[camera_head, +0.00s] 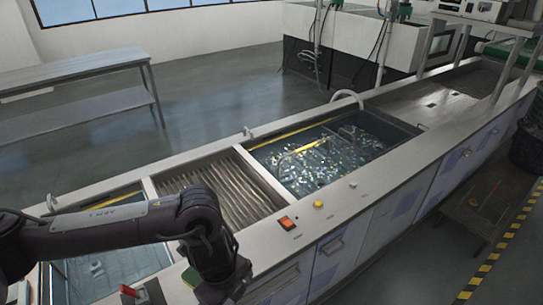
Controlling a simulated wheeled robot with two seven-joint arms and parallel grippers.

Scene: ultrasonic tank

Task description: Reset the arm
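My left arm (110,228) comes in from the left edge and reaches over the near left part of the ultrasonic tank bench. Its wrist bends down at the bench's front edge. The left gripper's fingers lie at or below the bottom edge of the picture, so I cannot see them or whether they hold anything. My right arm and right gripper do not show.
The long bench holds a water-filled tank (350,140) with metal handles, a ribbed section (225,180) and another basin (118,262) under my arm. An orange switch (287,222) and a yellow button (318,204) sit on the front rim. A metal table (75,72) stands back left.

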